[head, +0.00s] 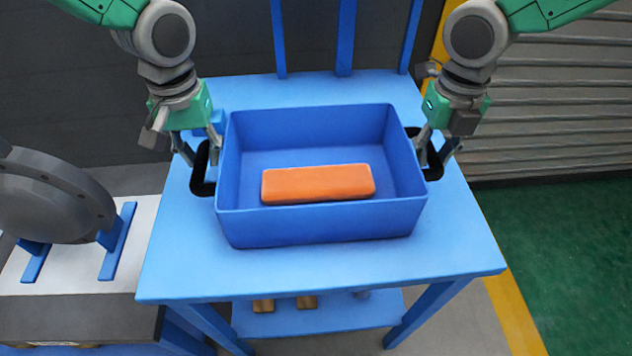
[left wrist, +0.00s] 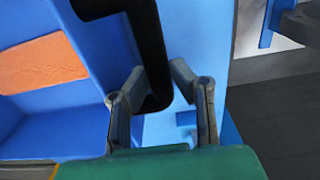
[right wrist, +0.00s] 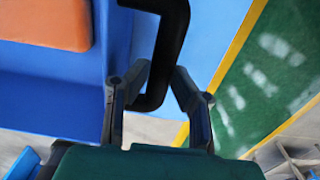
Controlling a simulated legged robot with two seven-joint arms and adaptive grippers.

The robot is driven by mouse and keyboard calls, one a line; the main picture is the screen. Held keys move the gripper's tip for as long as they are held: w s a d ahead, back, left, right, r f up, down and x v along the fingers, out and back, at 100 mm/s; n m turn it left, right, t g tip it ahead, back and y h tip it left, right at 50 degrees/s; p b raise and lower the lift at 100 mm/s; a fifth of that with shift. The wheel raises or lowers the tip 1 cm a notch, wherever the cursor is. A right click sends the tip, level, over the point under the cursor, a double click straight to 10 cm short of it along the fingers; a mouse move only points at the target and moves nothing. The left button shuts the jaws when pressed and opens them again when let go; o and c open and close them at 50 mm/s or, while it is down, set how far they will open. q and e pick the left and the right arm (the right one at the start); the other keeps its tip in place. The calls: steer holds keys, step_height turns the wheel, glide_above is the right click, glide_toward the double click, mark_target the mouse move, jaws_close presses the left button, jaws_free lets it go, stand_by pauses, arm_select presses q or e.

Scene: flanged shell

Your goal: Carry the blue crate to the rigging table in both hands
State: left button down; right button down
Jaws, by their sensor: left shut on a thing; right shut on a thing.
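The blue crate (head: 320,222) is an open box over the blue table (head: 455,250), upright, with an orange block (head: 318,184) lying inside. I cannot tell for certain whether its base touches the tabletop. It has a black handle at each end. My left gripper (head: 208,148) is shut on the left handle (head: 201,180); the left wrist view shows this handle (left wrist: 152,50) between the fingers. My right gripper (head: 433,145) is shut on the right handle (head: 434,165), which also runs between the fingers in the right wrist view (right wrist: 168,45). The handles partly hide the fingertips.
A grey flanged shell (head: 50,195) sits on blue supports on a white-topped stand (head: 150,215) at the left. The table has blue uprights (head: 345,40) behind and a lower shelf (head: 340,318) with small items. Green floor (head: 565,240) and a yellow line lie right.

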arm_select(q)
steer(key=shift+f, duration=0.35)
arm_select(e)
steer(key=shift+f, duration=0.35)
arm_select(q)
steer(key=c, duration=1.4)
jaws_free()
steer(key=shift+r, duration=0.15)
arm_select(e)
steer(key=c, duration=1.4)
jaws_free()
steer(key=shift+r, duration=0.15)
arm_select(q)
steer(key=shift+o, duration=0.2)
steer(key=shift+d, duration=0.1)
arm_select(e)
steer(key=shift+o, duration=0.2)
arm_select(q)
steer(key=shift+r, duration=0.2)
arm_select(e)
steer(key=shift+a+r, duration=0.15)
